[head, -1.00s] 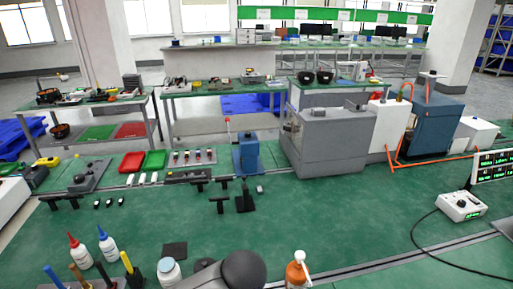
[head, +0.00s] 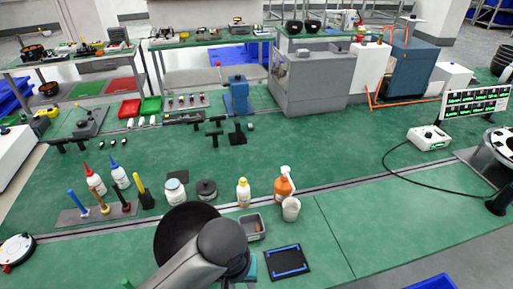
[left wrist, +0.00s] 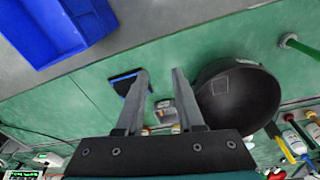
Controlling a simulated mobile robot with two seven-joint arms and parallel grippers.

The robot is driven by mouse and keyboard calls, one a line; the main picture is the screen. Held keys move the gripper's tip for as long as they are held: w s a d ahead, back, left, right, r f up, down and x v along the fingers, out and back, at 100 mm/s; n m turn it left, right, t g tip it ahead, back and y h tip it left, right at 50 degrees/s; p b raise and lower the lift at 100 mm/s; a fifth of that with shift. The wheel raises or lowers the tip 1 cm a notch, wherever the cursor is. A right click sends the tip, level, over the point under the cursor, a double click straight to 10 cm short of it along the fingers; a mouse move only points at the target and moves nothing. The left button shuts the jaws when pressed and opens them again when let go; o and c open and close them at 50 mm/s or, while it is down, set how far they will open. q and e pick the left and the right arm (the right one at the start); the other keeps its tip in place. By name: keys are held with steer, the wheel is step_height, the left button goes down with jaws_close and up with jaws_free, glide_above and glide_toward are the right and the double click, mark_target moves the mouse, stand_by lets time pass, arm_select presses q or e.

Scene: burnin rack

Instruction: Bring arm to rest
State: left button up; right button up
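My left arm comes in at the bottom of the head view, and its gripper fingers are hidden there. In the left wrist view my left gripper (left wrist: 160,73) is open, its two grey fingers apart with nothing between them. Past the fingers lie a small grey tray (left wrist: 163,113) and a blue-edged black mat (left wrist: 117,84). A large dark bowl (left wrist: 237,97) is just right of the fingers; in the head view the bowl (head: 172,238) is partly behind my arm. My right gripper is in neither view.
On the green bench, a white jar (head: 175,193), a yellow bottle (head: 243,193), an orange pump bottle (head: 284,188) and a white cup (head: 291,209) stand beyond my arm. A tool holder (head: 75,215) is at left. A blue bin (left wrist: 50,30) lies past the bench edge. The bench right of the mat (head: 288,262) is clear.

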arm_select(q)
steer(key=s+a+m+t, duration=0.2)
steer(key=s+a, duration=0.7)
steer(key=a, duration=0.4)
step_height(320, 180, down, 28)
steer(key=s+b, duration=0.1)
steer(key=b, duration=0.7)
steer(key=s+a+f+g+b, duration=0.1)
steer(key=s+f+b, duration=0.3)
steer(key=s+f, duration=0.4)
steer(key=s+a+f+g+b, duration=0.1)
steer(key=s+f+b, duration=0.3)
steer(key=f, duration=1.1)
steer(key=s, duration=0.3)
steer(key=shift+s+a+y, duration=0.2)
steer(key=shift+s+y, duration=0.2)
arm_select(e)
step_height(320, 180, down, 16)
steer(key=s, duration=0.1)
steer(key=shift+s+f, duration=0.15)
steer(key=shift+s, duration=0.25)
